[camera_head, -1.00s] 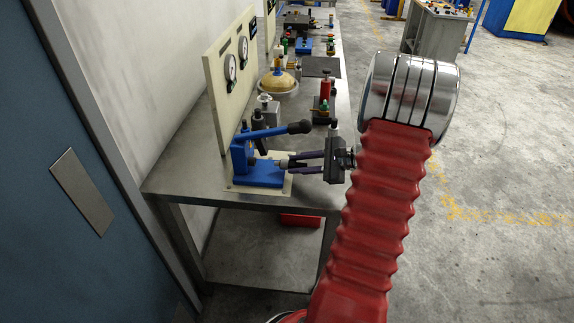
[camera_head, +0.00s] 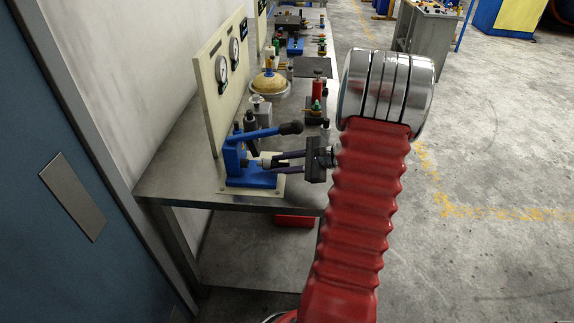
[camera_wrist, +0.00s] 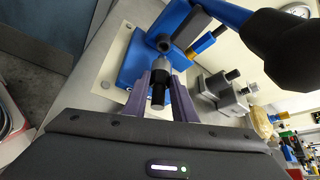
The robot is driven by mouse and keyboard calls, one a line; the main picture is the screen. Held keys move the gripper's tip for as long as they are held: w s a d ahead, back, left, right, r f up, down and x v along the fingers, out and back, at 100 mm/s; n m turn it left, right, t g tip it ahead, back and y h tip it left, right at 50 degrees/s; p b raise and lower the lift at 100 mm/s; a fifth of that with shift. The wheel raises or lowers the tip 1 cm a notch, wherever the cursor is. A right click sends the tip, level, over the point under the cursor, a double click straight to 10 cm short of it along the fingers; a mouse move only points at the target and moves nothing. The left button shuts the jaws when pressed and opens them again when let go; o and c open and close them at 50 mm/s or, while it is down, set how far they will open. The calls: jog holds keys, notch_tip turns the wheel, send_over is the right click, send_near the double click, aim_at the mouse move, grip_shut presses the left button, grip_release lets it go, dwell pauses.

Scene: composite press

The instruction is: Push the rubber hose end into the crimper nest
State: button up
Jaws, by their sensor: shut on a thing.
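The blue crimper (camera_head: 250,178) stands on a pale plate at the near end of the bench, with its lever raised across the top. Its nest (camera_wrist: 163,43) shows in the wrist view as a dark round opening. My gripper (camera_head: 271,161) reaches in from the right, its dark purple fingers pointing at the crimper. In the wrist view the fingers are shut on the short black rubber hose end (camera_wrist: 158,92), which lies between them and points at the nest. A small gap appears between hose and nest; contact cannot be told. In the head view the hose is mostly hidden by the fingers.
The black lever knob (camera_head: 291,128) hangs above my gripper and shows large at upper right in the wrist view. A grey fitting (camera_head: 260,108), a red-topped tool (camera_head: 318,88) and a gauge panel (camera_head: 222,80) stand behind. The bench's near edge is clear.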

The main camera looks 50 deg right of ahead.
aim_at(265, 163)
jog(key=shift+w+a, duration=0.45)
jog(key=shift+w, duration=0.1)
jog(key=shift+w+a+r, duration=0.1)
jog(key=shift+w+a, duration=0.9)
jog(key=shift+w, duration=0.25)
dwell(1.8)
jog(key=o, duration=1.1)
jog(key=v, duration=1.3)
jog(key=shift+s, duration=0.35)
jog(key=shift+d, duration=0.1)
